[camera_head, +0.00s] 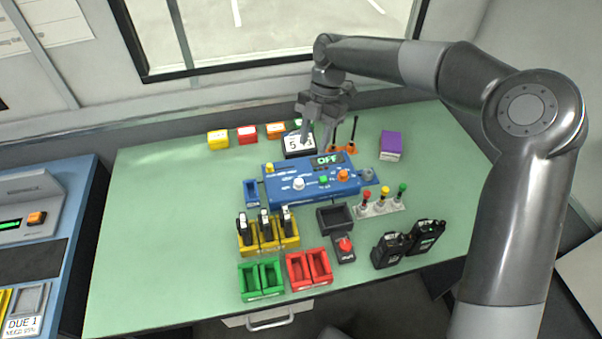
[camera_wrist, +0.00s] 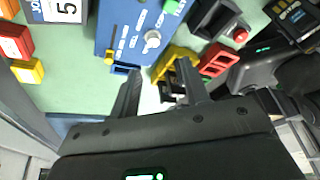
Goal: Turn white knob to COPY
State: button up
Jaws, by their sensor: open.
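The white knob (camera_head: 299,184) stands on the front face of the blue console (camera_head: 285,197), left of a green button and an orange knob. In the wrist view the white knob (camera_wrist: 152,40) shows on the blue console (camera_wrist: 113,30), beyond my fingertips. A small display on the console reads OFF. My gripper (camera_head: 319,141) is above the back edge of the console, behind the white knob and apart from it. In the wrist view my gripper (camera_wrist: 158,75) has its two fingers spread with nothing between them.
A box marked 5 (camera_head: 298,144) and orange stands with black antennas (camera_head: 352,147) are close to my gripper. Yellow holders (camera_head: 268,250) stand in front of the console. A lever panel (camera_head: 381,207) is at its right. The green table (camera_head: 160,240) is clear at left.

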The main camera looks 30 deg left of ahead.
aim_at(299, 180)
jog(key=shift+n, duration=0.5)
jog(key=x, duration=0.3)
jog(key=a+x, duration=0.1)
jog(key=x, duration=0.7)
jog(key=shift+s+a+f, duration=0.15)
jog(key=shift+s+a, duration=0.05)
jog(key=shift+a, duration=0.05)
grip_shut()
